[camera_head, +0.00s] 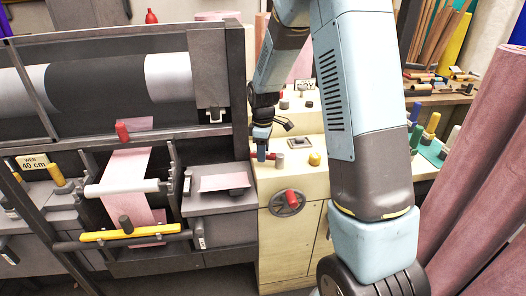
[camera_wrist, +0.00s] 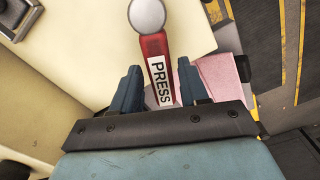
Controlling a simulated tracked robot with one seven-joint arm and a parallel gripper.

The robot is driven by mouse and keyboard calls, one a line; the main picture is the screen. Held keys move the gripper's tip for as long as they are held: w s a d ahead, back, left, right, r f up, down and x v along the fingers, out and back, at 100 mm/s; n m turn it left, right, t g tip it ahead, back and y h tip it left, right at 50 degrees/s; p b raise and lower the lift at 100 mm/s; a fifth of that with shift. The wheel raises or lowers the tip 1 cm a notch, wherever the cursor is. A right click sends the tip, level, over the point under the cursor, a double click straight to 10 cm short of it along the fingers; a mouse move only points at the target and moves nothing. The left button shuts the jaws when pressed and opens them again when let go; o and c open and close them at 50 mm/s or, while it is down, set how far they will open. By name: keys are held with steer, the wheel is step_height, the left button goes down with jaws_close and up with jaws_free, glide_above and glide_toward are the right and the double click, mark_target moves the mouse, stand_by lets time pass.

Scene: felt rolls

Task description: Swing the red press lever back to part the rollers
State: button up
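The red press lever (camera_wrist: 158,66) shows in the wrist view, with a white PRESS label along it and a round grey knob (camera_wrist: 147,15) at its far end. My gripper (camera_wrist: 160,82) has its two blue fingers spread, one on each side of the lever. Narrow gaps seem to show between the fingers and the lever, so the gripper looks open. In the head view my gripper (camera_head: 262,150) is low over the cream cabinet top, beside a small red part of the lever (camera_head: 270,156). The lever's lower end is hidden by my gripper.
The dark roller machine (camera_head: 120,90) stands left, with a pink web (camera_head: 128,172) and a yellow bar (camera_head: 130,234). A handwheel with a red grip (camera_head: 289,203) is on the cabinet front. A yellow knob (camera_head: 314,159) stands right of my gripper. Pink felt rolls (camera_head: 490,150) lean at far right.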

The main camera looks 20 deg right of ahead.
jaws_close()
